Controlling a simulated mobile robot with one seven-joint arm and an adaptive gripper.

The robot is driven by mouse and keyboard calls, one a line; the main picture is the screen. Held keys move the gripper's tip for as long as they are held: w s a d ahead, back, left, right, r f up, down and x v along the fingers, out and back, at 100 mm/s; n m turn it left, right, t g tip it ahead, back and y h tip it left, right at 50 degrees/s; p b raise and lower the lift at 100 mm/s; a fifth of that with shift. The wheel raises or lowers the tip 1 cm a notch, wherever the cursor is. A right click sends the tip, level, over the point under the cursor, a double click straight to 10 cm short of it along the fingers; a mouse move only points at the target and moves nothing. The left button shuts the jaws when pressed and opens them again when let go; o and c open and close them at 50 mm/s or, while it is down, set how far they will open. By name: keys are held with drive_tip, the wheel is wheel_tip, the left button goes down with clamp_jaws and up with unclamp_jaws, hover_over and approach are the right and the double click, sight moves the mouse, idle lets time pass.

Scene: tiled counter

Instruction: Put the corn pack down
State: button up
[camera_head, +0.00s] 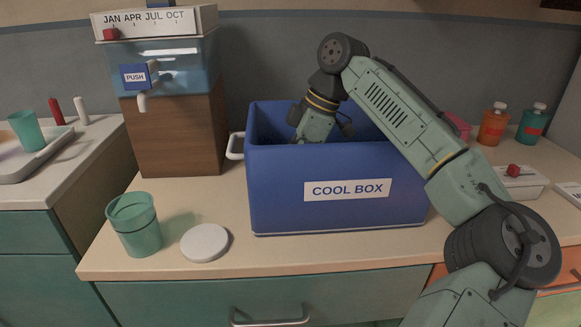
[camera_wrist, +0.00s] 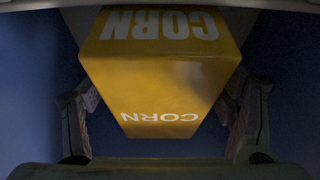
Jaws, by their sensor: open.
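The corn pack (camera_wrist: 160,85) is a yellow box marked CORN in the wrist view, between the fingers of my gripper (camera_wrist: 162,115). The fingers are open, one on each side of the pack, and a dark gap shows beside the lower part of the pack. The blue cool box (camera_head: 270,190) stands open on the counter in the head view. My arm reaches down into it, and its front wall hides my gripper and the pack. Blue walls surround the pack in the wrist view. What lies under the pack cannot be seen.
A green cup (camera_head: 136,228) and a white round lid (camera_head: 205,242) sit left of the cool box. A water dispenser (camera_head: 165,68) stands on a wooden block (camera_head: 178,130) behind them. Orange (camera_head: 493,125) and teal (camera_head: 533,126) bottles stand at the right.

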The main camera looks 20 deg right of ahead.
drive_tip(key=shift+r, duration=0.15)
drive_tip(key=p+v, duration=0.1)
drive_tip(key=v, duration=1)
drive_tip(key=shift+a+p, duration=0.1)
drive_tip(key=shift+p, duration=0.2)
drive_tip(key=shift+s+d+r, duration=0.1)
drive_tip(key=shift+d+r, duration=0.15)
drive_tip(key=shift+r, duration=0.25)
